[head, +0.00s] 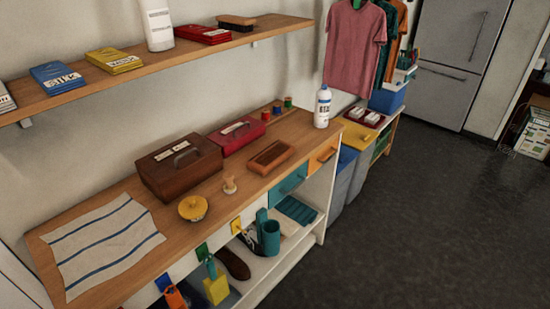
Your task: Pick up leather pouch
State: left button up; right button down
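I cannot clearly make out a leather pouch. A small brown rectangular item (271,156) with a darker top lies on the wooden counter (150,195), right of the middle; I cannot tell whether it is leather. A larger dark brown case (181,167) with a handle and a pale label stands to its left on the counter. Neither of my grippers shows in the head view.
The counter also holds a red case (237,135), a yellow round tin (193,208), a small wooden-handled item (229,184), a striped cloth (103,243) and a white bottle (322,107). A wall shelf (150,65) overhangs the back. Dark floor (420,210) at right is clear.

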aim_at(267, 160)
jog(key=i+l+u, duration=0.1)
jog(key=l, duration=0.4)
jog(key=i+l+u, duration=0.15)
jog(key=l, duration=0.35)
jog(key=i+l+u, duration=0.1)
jog(key=l, duration=0.4)
jog(key=i+l+u, duration=0.1)
jog(key=l, duration=0.45)
